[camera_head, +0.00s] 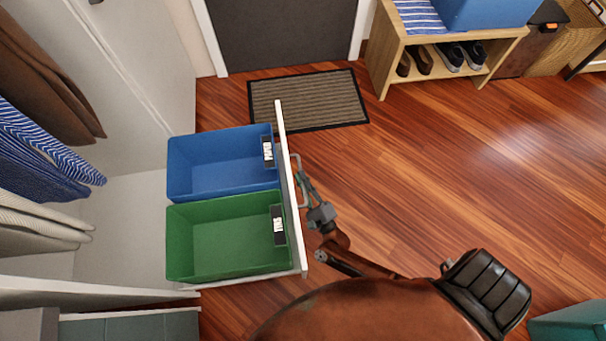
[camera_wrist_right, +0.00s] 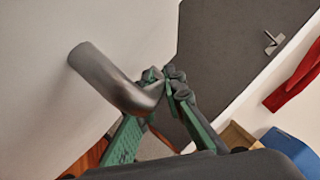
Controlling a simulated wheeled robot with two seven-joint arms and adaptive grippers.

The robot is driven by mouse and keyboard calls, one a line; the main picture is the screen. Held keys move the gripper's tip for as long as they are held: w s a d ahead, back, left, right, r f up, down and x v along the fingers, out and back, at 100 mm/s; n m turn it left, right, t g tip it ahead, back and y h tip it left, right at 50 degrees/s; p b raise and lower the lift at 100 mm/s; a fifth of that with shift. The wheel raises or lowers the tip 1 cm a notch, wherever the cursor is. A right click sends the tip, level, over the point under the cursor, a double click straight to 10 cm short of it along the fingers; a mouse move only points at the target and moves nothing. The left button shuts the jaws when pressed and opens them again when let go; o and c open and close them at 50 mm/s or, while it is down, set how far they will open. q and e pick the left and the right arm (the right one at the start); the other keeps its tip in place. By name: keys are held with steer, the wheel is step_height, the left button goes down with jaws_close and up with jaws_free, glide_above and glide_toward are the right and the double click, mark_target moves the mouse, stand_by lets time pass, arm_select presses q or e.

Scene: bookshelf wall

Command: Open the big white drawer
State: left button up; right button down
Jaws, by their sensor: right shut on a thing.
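The big white drawer (camera_head: 287,187) stands pulled out to the right from the white cabinet, its front panel seen nearly edge-on. Inside it sit a blue bin (camera_head: 220,165) and a green bin (camera_head: 225,240), both looking empty. My right gripper (camera_head: 303,187) is at the drawer's metal handle (camera_head: 296,163), on the outer side of the front. In the right wrist view, the gripper's fingers (camera_wrist_right: 160,90) are shut on the curved grey handle (camera_wrist_right: 112,78), which joins the white panel. My left gripper is not in view.
Clothes (camera_head: 40,160) hang at the left. A striped doormat (camera_head: 308,98) lies before a dark door (camera_head: 285,30). A wooden shoe bench (camera_head: 390,65) stands at the back. The wooden floor (camera_head: 450,170) right of the drawer is clear. A teal object (camera_head: 570,322) is at the bottom right corner.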

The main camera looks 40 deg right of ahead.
steer(key=shift+s+f, duration=0.1)
steer(key=shift+f, duration=0.1)
steer(key=c, duration=2.3)
jaws_free()
steer(key=shift+r, duration=0.1)
steer(key=v, duration=1.2)
